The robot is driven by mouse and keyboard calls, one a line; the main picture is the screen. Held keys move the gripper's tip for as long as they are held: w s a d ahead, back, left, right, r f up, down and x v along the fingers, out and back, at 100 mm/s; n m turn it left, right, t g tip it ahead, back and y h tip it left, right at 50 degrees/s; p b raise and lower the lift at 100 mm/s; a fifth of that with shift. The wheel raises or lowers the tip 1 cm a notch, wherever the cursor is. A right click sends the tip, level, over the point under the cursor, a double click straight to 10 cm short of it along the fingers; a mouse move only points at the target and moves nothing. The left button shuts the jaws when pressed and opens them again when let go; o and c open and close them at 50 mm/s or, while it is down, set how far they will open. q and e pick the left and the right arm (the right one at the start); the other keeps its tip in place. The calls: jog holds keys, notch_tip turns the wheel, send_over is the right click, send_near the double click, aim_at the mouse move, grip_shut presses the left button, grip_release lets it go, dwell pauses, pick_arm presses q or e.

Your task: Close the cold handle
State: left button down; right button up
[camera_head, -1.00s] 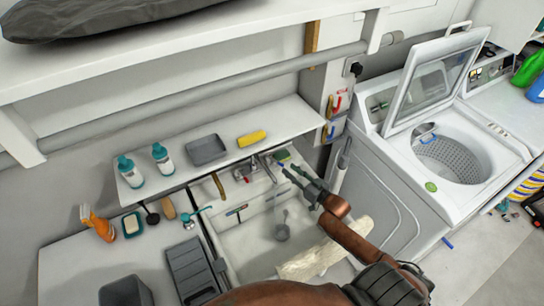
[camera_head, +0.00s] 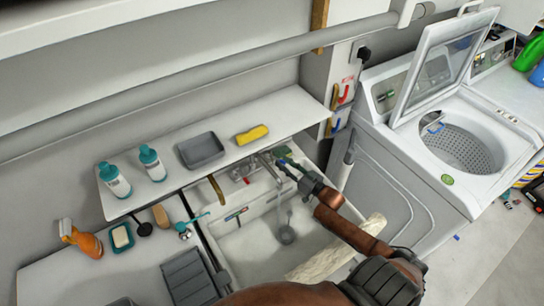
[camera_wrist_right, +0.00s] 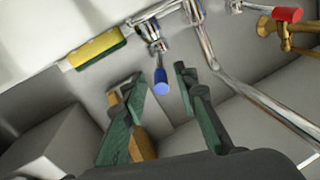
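The cold handle (camera_wrist_right: 161,82) is a small tap lever with a blue end, seen in the right wrist view. It points out from the chrome faucet (camera_wrist_right: 198,28), which also shows at the back of the sink in the head view (camera_head: 266,160). My right gripper (camera_wrist_right: 155,79) is open, with one dark green finger on each side of the blue end; I see no clear contact. In the head view, the right gripper (camera_head: 284,166) is just right of the faucet and hides the blue handle. My left gripper is not in view.
A red tap handle (camera_wrist_right: 287,14) is at the right in the wrist view. A yellow sponge (camera_wrist_right: 97,49) lies near the faucet. The shelf above the sink (camera_head: 225,170) holds bottles and a grey tray (camera_head: 200,150). A washing machine (camera_head: 405,175) stands right.

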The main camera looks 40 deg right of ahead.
aim_at(275, 158)
jog(key=w, duration=0.6)
jog(key=shift+w+a+b, duration=0.35)
jog(key=shift+c, duration=0.3)
jog(key=shift+s, duration=0.1)
grip_shut()
jog(key=shift+a+f, duration=0.1)
jog(key=shift+a, duration=0.1)
